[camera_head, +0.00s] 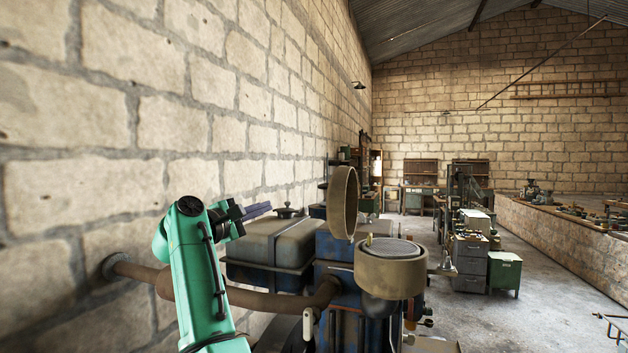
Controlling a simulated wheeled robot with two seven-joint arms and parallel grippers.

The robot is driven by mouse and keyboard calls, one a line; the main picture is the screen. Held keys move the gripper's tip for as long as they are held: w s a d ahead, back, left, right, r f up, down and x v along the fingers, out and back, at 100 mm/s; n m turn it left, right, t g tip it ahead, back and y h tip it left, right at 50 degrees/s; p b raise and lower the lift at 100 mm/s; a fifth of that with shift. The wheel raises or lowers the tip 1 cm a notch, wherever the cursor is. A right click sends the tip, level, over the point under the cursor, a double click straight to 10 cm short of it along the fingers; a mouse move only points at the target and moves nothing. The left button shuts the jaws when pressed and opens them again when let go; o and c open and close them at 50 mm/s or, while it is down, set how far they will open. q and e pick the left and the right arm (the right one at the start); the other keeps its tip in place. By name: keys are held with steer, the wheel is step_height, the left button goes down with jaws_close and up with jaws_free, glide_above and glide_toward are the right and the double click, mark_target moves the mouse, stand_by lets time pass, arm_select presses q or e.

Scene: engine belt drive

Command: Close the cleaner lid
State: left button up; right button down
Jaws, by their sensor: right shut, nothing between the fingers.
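The cleaner (390,277) is a round tan canister on top of the blue engine, with a grey round top face. Its round tan lid (343,202) stands open, upright on edge at the left side of the canister. My right gripper (268,208) is at the end of the green arm, left of the lid and apart from it in the picture. Its fingers are shut and empty, pointing right toward the lid. My left gripper does not show.
A grey tank (270,248) with a cap stands behind and left of the cleaner. A brown pipe (260,302) runs from the stone wall (90,200) to the engine. Workbenches and a cabinet (468,262) stand farther back. The air above the canister is clear.

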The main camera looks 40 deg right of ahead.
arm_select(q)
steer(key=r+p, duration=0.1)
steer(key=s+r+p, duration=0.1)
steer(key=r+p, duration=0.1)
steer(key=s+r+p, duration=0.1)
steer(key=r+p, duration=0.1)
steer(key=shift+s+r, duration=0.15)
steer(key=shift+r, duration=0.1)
arm_select(e)
steer(key=s+d+r+m, duration=0.1)
steer(key=s+d+r, duration=0.1)
steer(key=d, duration=0.3)
steer(key=s+d+r, duration=0.1)
steer(key=d+r, duration=0.1)
steer(key=d, duration=0.4)
steer(key=shift+s+d+m+y, duration=0.15)
steer(key=shift+s+m+y, duration=0.15)
steer(key=shift+s+m, duration=0.1)
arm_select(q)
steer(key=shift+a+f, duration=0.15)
arm_select(e)
steer(key=shift+r, duration=0.1)
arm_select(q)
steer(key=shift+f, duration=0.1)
arm_select(e)
steer(key=shift+s+d+r+m, duration=0.2)
steer(key=shift+s+m, duration=0.1)
steer(key=shift+m, duration=0.1)
